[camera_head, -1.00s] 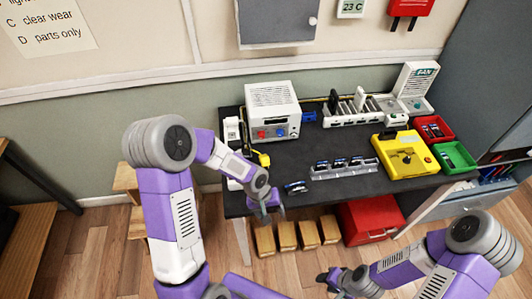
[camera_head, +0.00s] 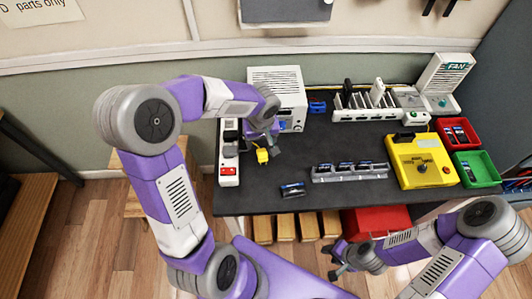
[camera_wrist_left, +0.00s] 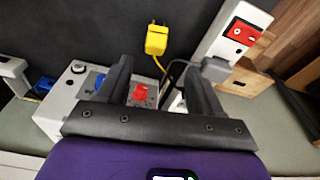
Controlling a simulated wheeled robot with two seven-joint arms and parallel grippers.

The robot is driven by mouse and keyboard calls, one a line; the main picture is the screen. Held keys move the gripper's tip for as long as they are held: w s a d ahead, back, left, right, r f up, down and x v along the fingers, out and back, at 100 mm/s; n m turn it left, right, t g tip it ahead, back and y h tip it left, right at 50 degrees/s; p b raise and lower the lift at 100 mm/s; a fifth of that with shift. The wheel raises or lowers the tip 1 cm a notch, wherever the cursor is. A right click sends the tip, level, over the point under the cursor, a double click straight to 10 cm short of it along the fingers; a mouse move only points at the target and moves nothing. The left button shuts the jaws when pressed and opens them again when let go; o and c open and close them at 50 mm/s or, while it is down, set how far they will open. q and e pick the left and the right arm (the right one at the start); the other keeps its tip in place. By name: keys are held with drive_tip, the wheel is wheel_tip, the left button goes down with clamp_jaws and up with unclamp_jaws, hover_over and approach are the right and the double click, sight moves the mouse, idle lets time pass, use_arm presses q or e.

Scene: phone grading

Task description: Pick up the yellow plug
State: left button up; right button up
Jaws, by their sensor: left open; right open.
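The yellow plug (camera_head: 262,156) lies on the dark tabletop just right of the white power strip. It also shows in the left wrist view (camera_wrist_left: 157,40), with its two prongs pointing away from the gripper and its yellow cord running back between the fingers. My left gripper (camera_head: 273,142) is open and empty, above the table close to the plug. In the left wrist view its two fingers (camera_wrist_left: 161,75) are spread, with the plug beyond their tips. My right gripper (camera_head: 337,259) is open and empty, low in front of the table.
The white power strip (camera_head: 229,160) with a red switch stands left of the plug, with a grey plug in it. A white box with knobs (camera_head: 287,83) is behind. A phone (camera_head: 292,190), a phone rack (camera_head: 349,178) and a yellow device (camera_head: 434,177) are to the right.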

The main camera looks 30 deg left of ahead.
sight(262, 152)
use_arm(q)
drive_tip(key=f+b, duration=0.2)
drive_tip(key=f, duration=0.1)
drive_tip(key=shift+w+f, duration=0.15)
drive_tip(key=shift+w, duration=0.2)
drive_tip(key=f, duration=0.2)
drive_tip(key=f+b, duration=0.1)
drive_tip(key=f, duration=0.2)
drive_tip(key=w+f+b, duration=0.1)
drive_tip(key=f, duration=0.1)
drive_tip(key=shift+a+f, duration=0.15)
drive_tip(key=shift+a, duration=0.1)
drive_tip(key=shift+c, duration=0.5)
drive_tip(key=c, duration=1.1)
